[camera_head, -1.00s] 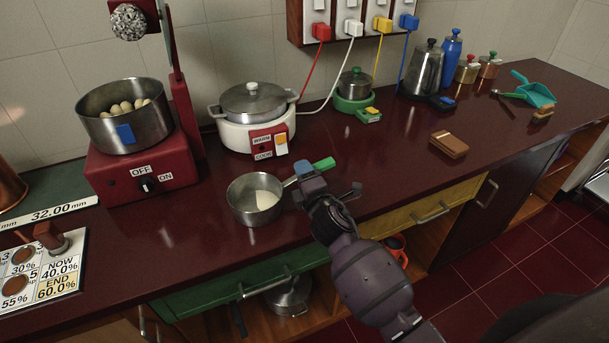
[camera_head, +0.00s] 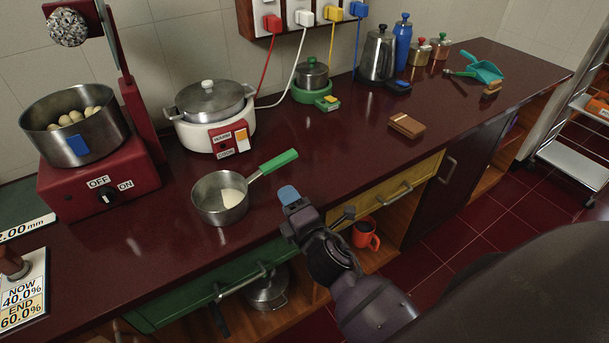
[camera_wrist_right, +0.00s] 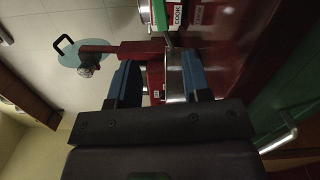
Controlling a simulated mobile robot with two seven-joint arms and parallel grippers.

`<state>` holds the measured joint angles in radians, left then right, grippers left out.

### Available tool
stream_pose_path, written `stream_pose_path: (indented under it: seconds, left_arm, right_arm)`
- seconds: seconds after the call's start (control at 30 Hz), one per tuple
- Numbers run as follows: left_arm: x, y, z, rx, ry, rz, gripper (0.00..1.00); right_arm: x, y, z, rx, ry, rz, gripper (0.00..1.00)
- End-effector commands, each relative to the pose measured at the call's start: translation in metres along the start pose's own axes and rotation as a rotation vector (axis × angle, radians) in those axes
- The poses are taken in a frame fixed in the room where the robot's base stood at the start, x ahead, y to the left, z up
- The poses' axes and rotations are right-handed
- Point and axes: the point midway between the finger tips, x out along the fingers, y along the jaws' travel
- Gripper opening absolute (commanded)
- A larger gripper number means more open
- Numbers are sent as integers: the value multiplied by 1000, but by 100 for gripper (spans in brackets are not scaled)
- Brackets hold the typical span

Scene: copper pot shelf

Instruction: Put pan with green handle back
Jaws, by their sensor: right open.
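The pan with the green handle (camera_head: 222,205) stands upright on the dark red counter, with something pale inside. Its green handle (camera_head: 279,161) points up and to the right. My right gripper (camera_head: 318,206) is open and empty, apart from the pan, near the counter's front edge and to the lower right of the handle. In the right wrist view, its two blue-padded fingers (camera_wrist_right: 157,85) are spread, with part of the metal pan (camera_wrist_right: 176,82) and the green handle (camera_wrist_right: 190,22) visible beyond them. My left gripper is not in view.
A red cooker with a pot of potatoes (camera_head: 75,125) stands at left, a white lidded cooker (camera_head: 214,136) behind the pan. A brown block (camera_head: 407,126) lies to the right. Below are a green drawer (camera_head: 190,294), a yellow drawer (camera_head: 375,199) and an open shelf with a lidded pot (camera_head: 268,290).

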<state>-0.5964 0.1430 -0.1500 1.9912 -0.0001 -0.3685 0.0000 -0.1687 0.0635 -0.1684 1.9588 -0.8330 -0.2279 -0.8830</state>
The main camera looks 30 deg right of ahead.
Motion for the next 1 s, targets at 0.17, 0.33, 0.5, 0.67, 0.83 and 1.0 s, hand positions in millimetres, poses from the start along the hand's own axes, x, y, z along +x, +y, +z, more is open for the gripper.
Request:
stream_pose_path:
  seconds: [0.17, 0.33, 0.5, 0.67, 0.83, 1.0]
  left_arm:
    - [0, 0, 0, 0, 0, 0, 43]
    - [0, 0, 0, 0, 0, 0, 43]
    - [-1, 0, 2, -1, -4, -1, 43]
    - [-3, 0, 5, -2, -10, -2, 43]
    - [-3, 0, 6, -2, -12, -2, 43]
    - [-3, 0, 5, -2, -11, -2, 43]
  right_arm:
    - [-6, -8, 2, 48, -1, -21, 44]
    - [-44, -55, 14, 383, -28, -160, 44]
    - [-108, -115, 26, 897, -134, -353, 44]
    - [-165, -154, 31, 1305, -278, -488, 44]
    - [-196, -171, 32, 1533, -379, -548, 44]
    - [-201, -173, 32, 1576, -399, -558, 44]
